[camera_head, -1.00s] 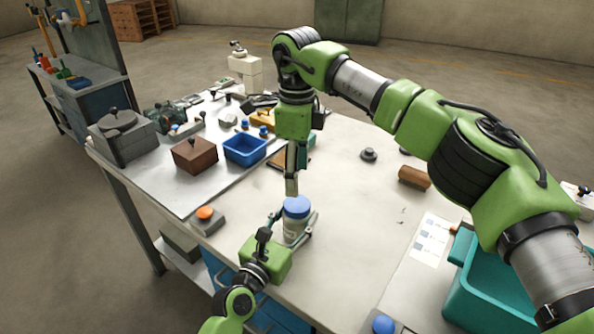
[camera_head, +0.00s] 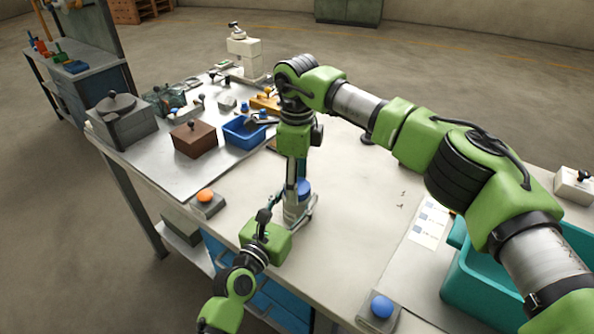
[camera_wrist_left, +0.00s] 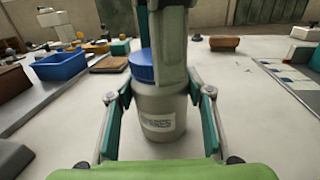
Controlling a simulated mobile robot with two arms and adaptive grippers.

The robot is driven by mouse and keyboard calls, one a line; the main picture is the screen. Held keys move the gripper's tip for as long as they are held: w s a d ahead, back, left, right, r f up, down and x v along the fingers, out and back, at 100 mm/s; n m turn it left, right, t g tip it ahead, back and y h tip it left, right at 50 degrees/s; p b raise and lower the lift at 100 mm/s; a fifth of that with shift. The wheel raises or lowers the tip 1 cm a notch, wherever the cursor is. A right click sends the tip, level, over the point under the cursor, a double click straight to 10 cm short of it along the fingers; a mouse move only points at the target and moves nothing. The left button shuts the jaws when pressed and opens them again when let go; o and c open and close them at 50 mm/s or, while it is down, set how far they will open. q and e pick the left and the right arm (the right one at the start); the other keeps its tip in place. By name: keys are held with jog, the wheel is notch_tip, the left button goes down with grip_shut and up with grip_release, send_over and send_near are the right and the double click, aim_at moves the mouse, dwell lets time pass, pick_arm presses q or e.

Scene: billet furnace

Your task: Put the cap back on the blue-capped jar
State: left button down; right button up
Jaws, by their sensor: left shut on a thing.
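The jar (camera_head: 296,212) is pale with a printed label and stands upright at the table's front. Its blue cap (camera_head: 304,187) is on top of it; how tightly it sits I cannot tell. In the left wrist view the jar (camera_wrist_left: 160,112) is upright between the fingers, with the cap (camera_wrist_left: 142,67) partly covered. My left gripper (camera_head: 296,222) is shut on the jar's body from the front. My right gripper (camera_head: 295,182) points down at the cap, one finger passing in front of it. Whether its fingers grip the cap is hidden.
A blue bin (camera_head: 245,133), a brown box (camera_head: 195,139) and an orange button (camera_head: 205,196) are to the left. A teal crate (camera_head: 470,290) and a blue button (camera_head: 382,306) are at the right front. The table right of the jar is mostly clear.

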jog(key=shift+f, duration=0.1)
jog(key=c, duration=1.2)
jog(key=shift+o, duration=0.2)
jog(key=shift+m, duration=0.9)
jog(key=o, duration=1.3)
notch_tip(320, 180, up, 12)
